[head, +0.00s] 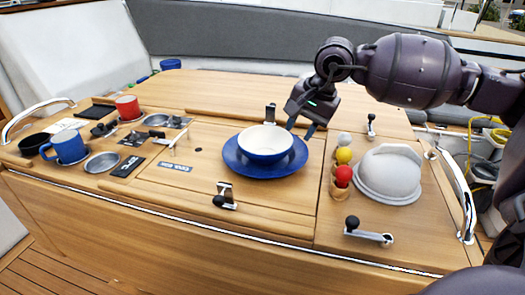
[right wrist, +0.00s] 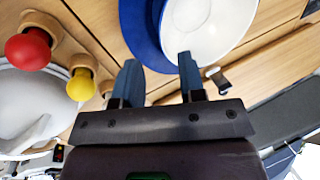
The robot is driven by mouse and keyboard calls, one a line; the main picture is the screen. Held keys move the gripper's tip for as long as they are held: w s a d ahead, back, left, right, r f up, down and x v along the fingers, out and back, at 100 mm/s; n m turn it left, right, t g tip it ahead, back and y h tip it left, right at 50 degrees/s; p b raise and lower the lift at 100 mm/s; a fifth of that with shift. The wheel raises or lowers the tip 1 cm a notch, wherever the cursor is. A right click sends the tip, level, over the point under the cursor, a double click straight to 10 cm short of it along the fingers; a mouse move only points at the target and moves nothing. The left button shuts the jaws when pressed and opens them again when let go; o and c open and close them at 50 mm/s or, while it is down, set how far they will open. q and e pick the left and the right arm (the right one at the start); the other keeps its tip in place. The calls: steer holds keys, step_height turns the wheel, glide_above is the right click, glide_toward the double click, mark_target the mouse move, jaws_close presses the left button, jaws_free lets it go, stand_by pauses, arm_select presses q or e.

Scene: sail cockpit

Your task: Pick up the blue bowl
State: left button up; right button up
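The blue bowl (head: 265,145), white inside, stands upright on a blue plate (head: 238,164) on the wooden cockpit table. My right gripper (head: 301,126) is just behind and to the right of the bowl, above the table, with its fingers pointing down. In the right wrist view the bowl's white inside (right wrist: 200,25) and the plate (right wrist: 142,32) are at the top. The two fingertips (right wrist: 160,72) are apart with nothing seen between them but the plate's edge and wood. One fingertip appears close to the bowl's rim; I cannot tell whether it touches. My left gripper is not in view.
Right of the plate, a holder carries white, yellow (head: 344,155) and red (head: 343,175) balls beside a grey dome-shaped object (head: 389,174). Blue (head: 67,147) and red (head: 128,108) mugs stand at left. Metal latches (head: 226,195) rise near the plate.

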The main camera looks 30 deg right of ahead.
mark_target(291, 145)
steer(key=shift+w+b+x, duration=0.15)
steer(key=shift+b+x, duration=0.05)
steer(key=shift+x, duration=1.55)
steer(key=shift+w+b+x, duration=0.2)
steer(key=shift+x, duration=1.6)
steer(key=shift+d+r, duration=0.1)
steer(key=shift+d, duration=0.1)
steer(key=shift+c, duration=0.4)
jaws_close()
